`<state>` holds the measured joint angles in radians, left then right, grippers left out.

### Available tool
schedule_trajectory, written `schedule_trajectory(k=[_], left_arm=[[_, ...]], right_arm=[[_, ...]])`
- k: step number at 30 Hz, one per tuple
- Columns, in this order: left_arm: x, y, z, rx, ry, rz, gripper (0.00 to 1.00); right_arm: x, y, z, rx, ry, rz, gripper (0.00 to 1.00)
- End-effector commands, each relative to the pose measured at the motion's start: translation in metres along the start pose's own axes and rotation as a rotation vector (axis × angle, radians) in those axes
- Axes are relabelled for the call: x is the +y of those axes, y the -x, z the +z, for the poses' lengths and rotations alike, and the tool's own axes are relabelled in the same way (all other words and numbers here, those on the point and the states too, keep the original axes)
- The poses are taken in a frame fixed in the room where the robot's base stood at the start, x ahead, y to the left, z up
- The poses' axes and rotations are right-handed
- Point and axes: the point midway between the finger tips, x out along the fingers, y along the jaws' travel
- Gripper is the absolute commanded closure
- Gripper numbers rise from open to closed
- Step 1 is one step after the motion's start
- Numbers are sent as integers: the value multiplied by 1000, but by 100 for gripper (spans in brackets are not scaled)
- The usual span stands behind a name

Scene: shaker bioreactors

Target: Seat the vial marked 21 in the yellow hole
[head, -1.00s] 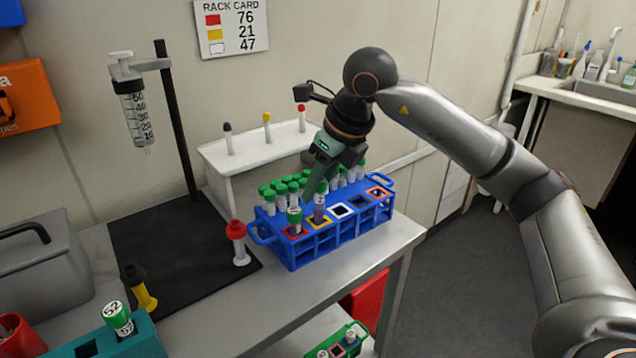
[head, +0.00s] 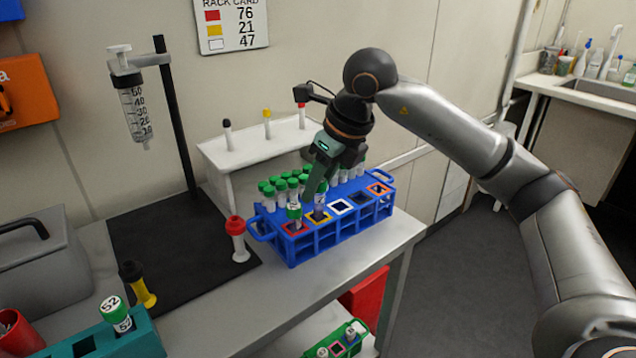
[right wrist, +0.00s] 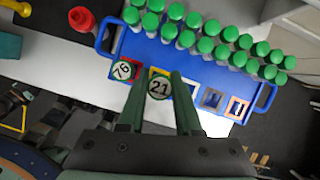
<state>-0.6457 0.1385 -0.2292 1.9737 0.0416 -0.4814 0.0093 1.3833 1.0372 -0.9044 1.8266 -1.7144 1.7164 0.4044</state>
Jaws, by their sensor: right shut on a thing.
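The vial marked 21 (right wrist: 160,87) has a green cap with a white numbered top. In the right wrist view it stands between the fingers of my right gripper (right wrist: 159,77), which is shut on it. In the head view the vial (head: 320,207) is upright at the yellow-rimmed hole (head: 319,218) of the blue rack (head: 330,243). It stands higher than the neighbouring vial. I cannot tell whether its lower end is inside the hole. My right gripper (head: 322,187) reaches down from behind. My left gripper is not in view.
Vial 76 (head: 294,213) stands in the red-rimmed hole, close to the left. The white-rimmed hole (head: 341,207) to the right is empty. Several green-capped vials (head: 283,186) fill the rack's back rows. A red-capped vial (head: 237,240) stands left of the rack.

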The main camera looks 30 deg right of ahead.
Motion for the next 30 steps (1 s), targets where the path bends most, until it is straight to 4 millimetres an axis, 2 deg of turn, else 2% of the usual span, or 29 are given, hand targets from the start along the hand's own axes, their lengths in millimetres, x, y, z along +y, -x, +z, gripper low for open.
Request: schedule_trajectory(k=[30], left_arm=[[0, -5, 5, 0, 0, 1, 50]], right_arm=[[0, -8, -4, 0, 0, 0, 100]])
